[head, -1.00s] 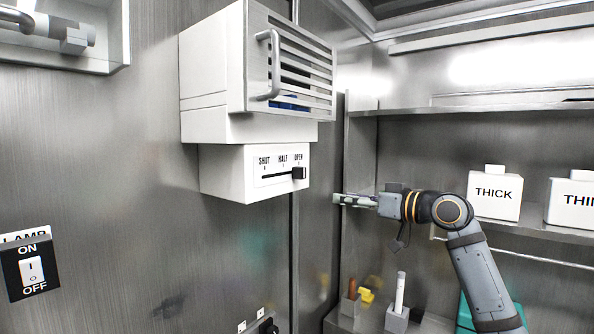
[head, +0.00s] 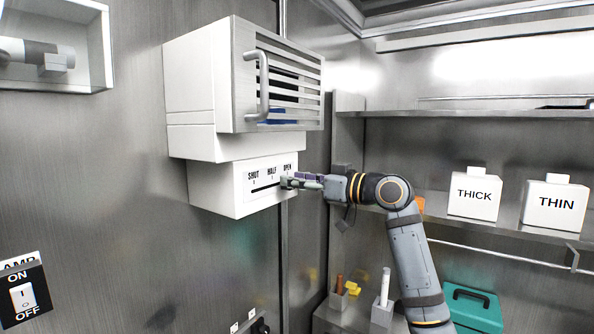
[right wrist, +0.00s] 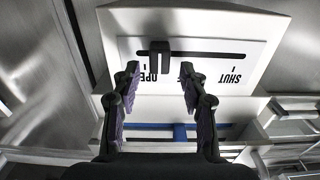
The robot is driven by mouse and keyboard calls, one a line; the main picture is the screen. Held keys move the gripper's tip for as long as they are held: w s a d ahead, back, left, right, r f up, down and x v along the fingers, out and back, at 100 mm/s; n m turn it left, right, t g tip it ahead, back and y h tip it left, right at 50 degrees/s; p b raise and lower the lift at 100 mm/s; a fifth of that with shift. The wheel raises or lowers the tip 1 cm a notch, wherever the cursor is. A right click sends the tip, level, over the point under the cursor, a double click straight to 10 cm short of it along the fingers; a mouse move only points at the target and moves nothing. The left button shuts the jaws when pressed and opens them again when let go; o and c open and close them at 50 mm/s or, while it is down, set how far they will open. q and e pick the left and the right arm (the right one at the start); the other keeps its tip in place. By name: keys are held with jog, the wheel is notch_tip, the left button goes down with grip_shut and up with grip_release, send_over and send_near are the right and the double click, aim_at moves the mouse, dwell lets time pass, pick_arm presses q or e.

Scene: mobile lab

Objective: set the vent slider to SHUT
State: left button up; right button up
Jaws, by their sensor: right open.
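The vent box (head: 245,82) hangs on the wall, with the slider panel (head: 262,182) on its lower housing. The panel reads SHUT, HALF and OPEN from left to right in the head view. In the right wrist view the panel is upside down, and the black slider knob (right wrist: 159,58) stands at the OPEN end of its slot. My right gripper (head: 288,182) is open in front of the panel at the OPEN end and hides the knob in the head view. In the right wrist view its two fingertips (right wrist: 160,72) lie either side of the knob, with gaps. My left gripper is out of view.
A lamp switch (head: 22,296) is on the wall at the lower left. White THICK (head: 475,195) and THIN (head: 553,207) containers stand on the right shelf. A teal case (head: 473,306) and small holders sit below. The space left of the panel is clear.

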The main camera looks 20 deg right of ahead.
jog(key=shift+w, duration=0.15)
grip_shut()
dwell(0.4)
